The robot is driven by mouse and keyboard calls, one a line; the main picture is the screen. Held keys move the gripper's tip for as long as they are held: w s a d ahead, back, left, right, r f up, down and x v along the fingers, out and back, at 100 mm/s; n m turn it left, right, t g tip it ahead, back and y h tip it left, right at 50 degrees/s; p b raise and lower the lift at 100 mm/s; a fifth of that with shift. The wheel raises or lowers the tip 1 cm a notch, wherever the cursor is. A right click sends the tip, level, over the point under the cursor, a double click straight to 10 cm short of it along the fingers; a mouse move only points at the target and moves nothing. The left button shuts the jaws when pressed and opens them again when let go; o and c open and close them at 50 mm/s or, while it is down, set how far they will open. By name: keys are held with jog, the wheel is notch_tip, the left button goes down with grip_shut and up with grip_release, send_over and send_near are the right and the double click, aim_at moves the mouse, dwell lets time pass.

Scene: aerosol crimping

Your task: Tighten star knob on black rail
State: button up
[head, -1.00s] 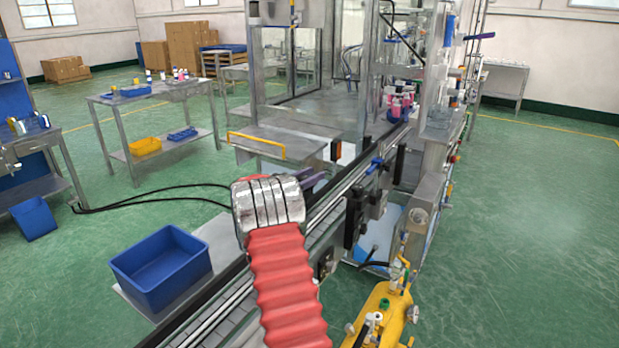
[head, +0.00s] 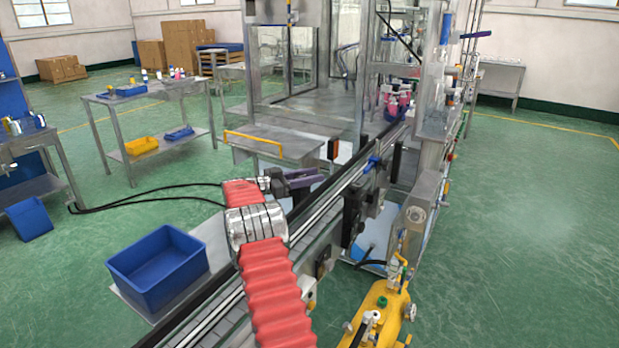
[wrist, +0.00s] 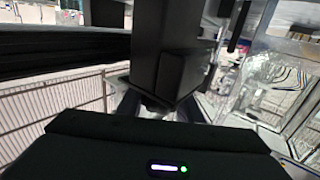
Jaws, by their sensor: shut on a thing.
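My gripper (head: 300,178) is at the black rail (head: 325,188) along the near-left side of the conveyor, just beyond the silver rings of my red-sleeved arm. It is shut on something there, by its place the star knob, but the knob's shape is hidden. In the wrist view, a dark block (wrist: 165,55) fills the middle, and I cannot tell whether it is jaw or fixture. The black rail (wrist: 60,58) also runs across the left of that view.
A blue bin (head: 158,262) stands left of the conveyor. A yellow machine (head: 380,312) stands at the front right. A blue clamp (head: 372,163) sits farther along the conveyor. Black cables (head: 150,195) run left from my arm. Open green floor lies at the right.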

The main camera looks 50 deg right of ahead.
jog(key=shift+s+a+r+m+g+y, duration=0.1)
jog(key=shift+s+m+g+y, duration=0.1)
jog(key=shift+m+g+y, duration=0.55)
jog(key=shift+s+a+m+g+y, duration=0.1)
jog(key=shift+s+m+g+y, duration=0.1)
jog(key=shift+m+g+y, duration=0.55)
jog(key=shift+h, duration=0.3)
jog(key=o, duration=1)
jog(key=shift+o, duration=0.2)
jog(key=shift+w+a, duration=0.1)
